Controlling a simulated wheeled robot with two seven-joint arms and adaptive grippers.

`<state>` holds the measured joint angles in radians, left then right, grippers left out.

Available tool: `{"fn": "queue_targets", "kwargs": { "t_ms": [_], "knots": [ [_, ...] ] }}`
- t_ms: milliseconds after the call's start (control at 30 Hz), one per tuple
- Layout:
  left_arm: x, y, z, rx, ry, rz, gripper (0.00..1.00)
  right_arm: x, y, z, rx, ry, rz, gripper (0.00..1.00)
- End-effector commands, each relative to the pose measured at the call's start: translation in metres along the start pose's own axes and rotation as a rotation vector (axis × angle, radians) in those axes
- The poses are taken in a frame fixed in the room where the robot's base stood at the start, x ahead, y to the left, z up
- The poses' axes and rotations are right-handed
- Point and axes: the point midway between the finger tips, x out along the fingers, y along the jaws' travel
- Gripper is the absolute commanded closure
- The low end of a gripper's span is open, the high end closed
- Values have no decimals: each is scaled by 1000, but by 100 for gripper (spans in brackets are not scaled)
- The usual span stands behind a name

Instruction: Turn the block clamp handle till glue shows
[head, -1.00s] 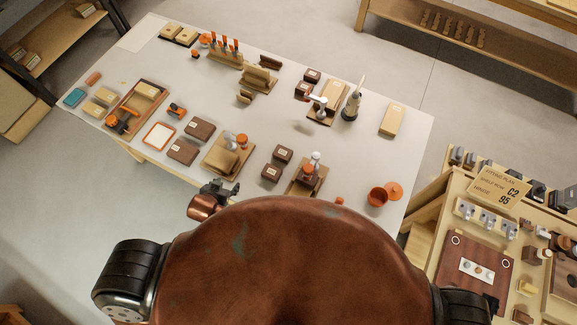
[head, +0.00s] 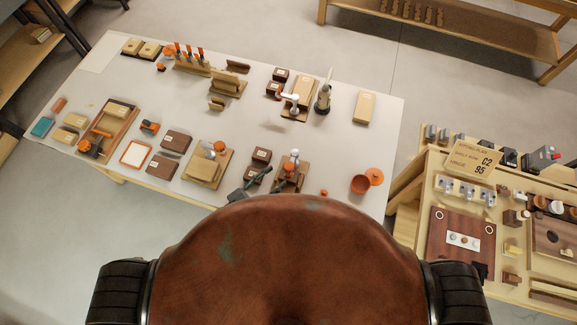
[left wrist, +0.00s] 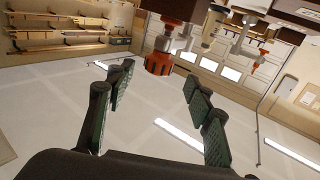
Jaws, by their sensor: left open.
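A wooden fixture (head: 290,172) with an orange part and a white-topped upright stands at the table's near edge. A second board (head: 207,166) with a pale block and an orange, white-topped part stands to its left. I cannot tell for certain which is the block clamp. My left gripper (head: 256,180) is just left of the first fixture, by the dark blocks. In the left wrist view its fingers are apart with nothing between them, and an orange knob (left wrist: 159,64) on a dark brown piece shows beyond the tips. No glue can be made out. My right gripper is not in view.
Two dark labelled blocks (head: 261,155) lie close to my left gripper. An orange cup (head: 360,184) stands to the right. A side bench (head: 425,190) is at right.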

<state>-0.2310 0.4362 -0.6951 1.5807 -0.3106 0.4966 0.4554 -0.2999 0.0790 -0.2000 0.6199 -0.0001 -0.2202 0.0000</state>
Motion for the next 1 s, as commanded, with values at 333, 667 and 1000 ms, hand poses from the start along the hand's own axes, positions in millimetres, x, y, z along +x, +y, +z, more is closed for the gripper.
{"fn": "queue_targets", "kwargs": {
  "t_ms": [333, 667, 1000],
  "knots": [
    [51, 1, -3, -1, 6, 3, 52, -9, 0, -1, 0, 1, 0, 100],
    [76, 1, -2, -1, 4, 2, 52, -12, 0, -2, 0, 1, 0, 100],
    [76, 1, -1, -1, 4, 2, 60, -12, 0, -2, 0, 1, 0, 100]
  ]
}}
